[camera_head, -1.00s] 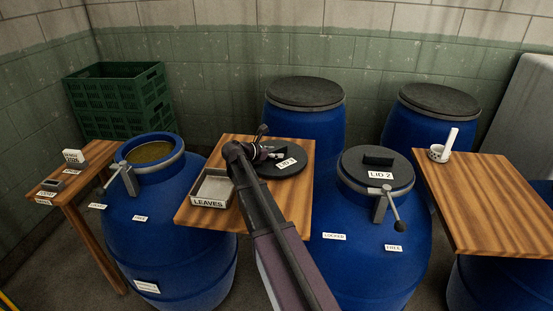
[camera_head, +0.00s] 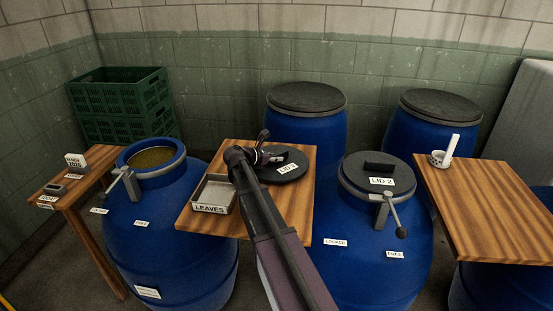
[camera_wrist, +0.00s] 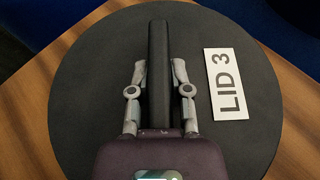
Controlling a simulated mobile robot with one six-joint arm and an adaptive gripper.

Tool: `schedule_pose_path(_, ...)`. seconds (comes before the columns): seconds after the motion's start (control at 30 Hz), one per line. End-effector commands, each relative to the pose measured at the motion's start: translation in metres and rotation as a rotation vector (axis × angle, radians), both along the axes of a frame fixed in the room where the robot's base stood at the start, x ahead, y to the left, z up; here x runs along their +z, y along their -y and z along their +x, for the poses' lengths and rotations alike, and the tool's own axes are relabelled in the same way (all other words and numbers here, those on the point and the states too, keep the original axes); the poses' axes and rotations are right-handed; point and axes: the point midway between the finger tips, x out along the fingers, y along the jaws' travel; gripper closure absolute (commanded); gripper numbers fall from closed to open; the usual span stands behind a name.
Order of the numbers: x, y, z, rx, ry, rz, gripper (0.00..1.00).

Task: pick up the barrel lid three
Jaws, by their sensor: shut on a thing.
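The barrel lid three (camera_head: 290,172) is a flat black disc with a white label reading LID 3. It lies on, or very close above, the wooden table (camera_head: 300,218) in the middle of the head view; I cannot tell which. In the wrist view the lid (camera_wrist: 85,110) fills most of the picture, with a raised black bar handle (camera_wrist: 158,60) across it. My gripper (camera_wrist: 159,75) has one finger on each side of this bar and is shut on it. In the head view my gripper (camera_head: 268,157) is over the lid's left part, and my arm hides some of the table.
A LEAVES tray (camera_head: 213,193) sits on the table's left. An open blue barrel (camera_head: 165,230) stands left, and one closed by lid 2 (camera_head: 355,177) stands right. Two lidded barrels (camera_head: 306,98) are behind. A mortar (camera_head: 438,158) sits on the right table (camera_head: 490,205).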

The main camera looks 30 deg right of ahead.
Motion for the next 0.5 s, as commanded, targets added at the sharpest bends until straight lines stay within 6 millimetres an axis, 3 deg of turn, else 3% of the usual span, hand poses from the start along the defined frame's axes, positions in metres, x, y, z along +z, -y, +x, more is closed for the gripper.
schedule_pose_path(0.43,0.037,0.0,0.0,0.0,0.0,-0.002,1.0)
schedule_pose_path(0.5,0.035,-0.008,-0.017,0.001,0.0,-0.001,1.0)
